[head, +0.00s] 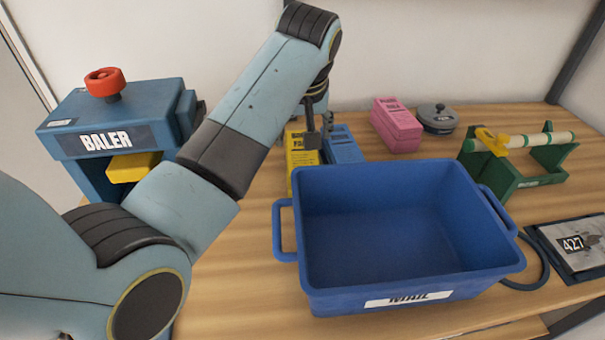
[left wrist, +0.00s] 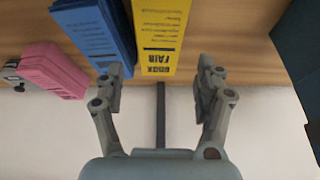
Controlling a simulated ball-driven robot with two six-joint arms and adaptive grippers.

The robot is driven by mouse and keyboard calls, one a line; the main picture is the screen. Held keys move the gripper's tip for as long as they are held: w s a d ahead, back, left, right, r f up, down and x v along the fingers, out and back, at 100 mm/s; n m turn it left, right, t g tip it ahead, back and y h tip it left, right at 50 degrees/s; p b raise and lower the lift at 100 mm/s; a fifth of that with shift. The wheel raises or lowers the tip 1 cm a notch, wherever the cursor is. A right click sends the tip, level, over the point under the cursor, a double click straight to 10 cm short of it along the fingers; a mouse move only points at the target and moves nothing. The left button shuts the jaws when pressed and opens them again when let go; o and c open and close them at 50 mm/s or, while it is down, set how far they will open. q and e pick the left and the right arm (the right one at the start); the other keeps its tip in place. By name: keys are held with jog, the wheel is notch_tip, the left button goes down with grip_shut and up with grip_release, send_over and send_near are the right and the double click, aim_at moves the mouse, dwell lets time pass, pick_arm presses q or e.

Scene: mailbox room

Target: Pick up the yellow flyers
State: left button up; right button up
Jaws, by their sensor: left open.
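The yellow flyers (head: 301,158) form an upright-looking stack on the table, behind the blue bin and left of the blue flyers. They also show in the left wrist view (left wrist: 168,38), with dark print reading "FAIR". My left gripper (head: 313,138) is over the yellow flyers in the head view, partly hidden by its own arm. In the left wrist view my left gripper (left wrist: 162,72) is open and empty, its fingers spread wider than the yellow stack, which lies ahead between them. I cannot tell any contact. My right gripper is not in view.
Blue flyers (head: 342,146) stand close beside the yellow ones; pink flyers (head: 397,126) and a round grey tin (head: 437,118) are farther right. A blue mail bin (head: 400,285) is in front, empty. The blue baler (head: 75,128) is left, the green roll holder (head: 515,174) right.

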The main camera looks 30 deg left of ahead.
aim_at(302, 151)
pick_arm(q)
jog(key=x, duration=0.8)
jog(key=shift+w+f, duration=0.15)
jog(key=shift+f, duration=0.2)
jog(key=shift+r, duration=0.1)
grip_shut()
